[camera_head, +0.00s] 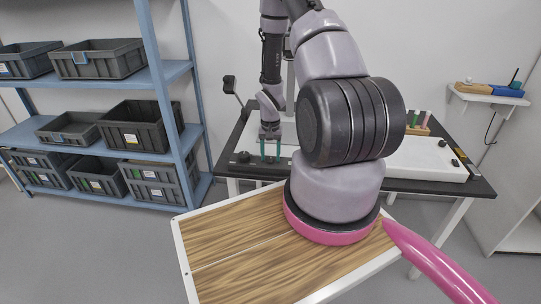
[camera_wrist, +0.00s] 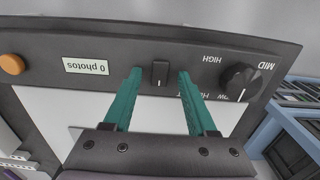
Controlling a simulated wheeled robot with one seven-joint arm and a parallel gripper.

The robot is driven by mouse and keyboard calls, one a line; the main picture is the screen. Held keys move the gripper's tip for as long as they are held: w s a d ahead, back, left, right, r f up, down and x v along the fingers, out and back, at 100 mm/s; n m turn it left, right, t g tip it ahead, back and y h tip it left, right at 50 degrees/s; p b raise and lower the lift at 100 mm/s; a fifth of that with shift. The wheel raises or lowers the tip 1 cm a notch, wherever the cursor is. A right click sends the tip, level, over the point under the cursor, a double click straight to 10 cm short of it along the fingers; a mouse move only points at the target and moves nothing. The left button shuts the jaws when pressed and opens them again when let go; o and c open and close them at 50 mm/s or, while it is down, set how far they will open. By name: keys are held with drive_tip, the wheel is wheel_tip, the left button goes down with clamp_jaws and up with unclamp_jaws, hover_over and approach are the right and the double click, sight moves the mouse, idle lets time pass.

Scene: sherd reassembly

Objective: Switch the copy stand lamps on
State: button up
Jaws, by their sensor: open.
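The copy stand's dark control panel (camera_wrist: 205,62) fills the upper part of the wrist view, with its lettering upside down. A small black switch (camera_wrist: 160,73) sits on it, with a light mark on its face. A black knob (camera_wrist: 239,76) marked HIGH and MID is to its right. My gripper (camera_wrist: 160,88) is open and empty, its teal fingers on either side of the switch; contact cannot be told. In the head view my gripper (camera_head: 270,150) points down at the stand's front left. A black lamp head (camera_head: 230,85) stands behind it; whether it is lit is unclear.
The panel also has an orange button (camera_wrist: 12,64) and a "0 photos" label (camera_wrist: 86,66). Blue shelving (camera_head: 160,92) with grey crates (camera_head: 140,128) stands at the left. A wood-topped surface (camera_head: 235,240) is in front. A wall shelf (camera_head: 488,97) is at the right.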

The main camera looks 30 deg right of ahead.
clamp_jaws()
drive_tip(key=shift+w+d+g+y, duration=0.15)
drive_tip(key=shift+g+y, duration=0.15)
drive_tip(key=shift+g, duration=0.1)
drive_tip(key=shift+g+y, duration=0.3)
drive_tip(key=shift+g, duration=0.1)
unclamp_jaws()
wheel_tip(320, 180, up, 11)
drive_tip(key=w+d, duration=0.1)
drive_tip(key=shift+w+f, duration=0.15)
drive_tip(key=shift+w, duration=0.2)
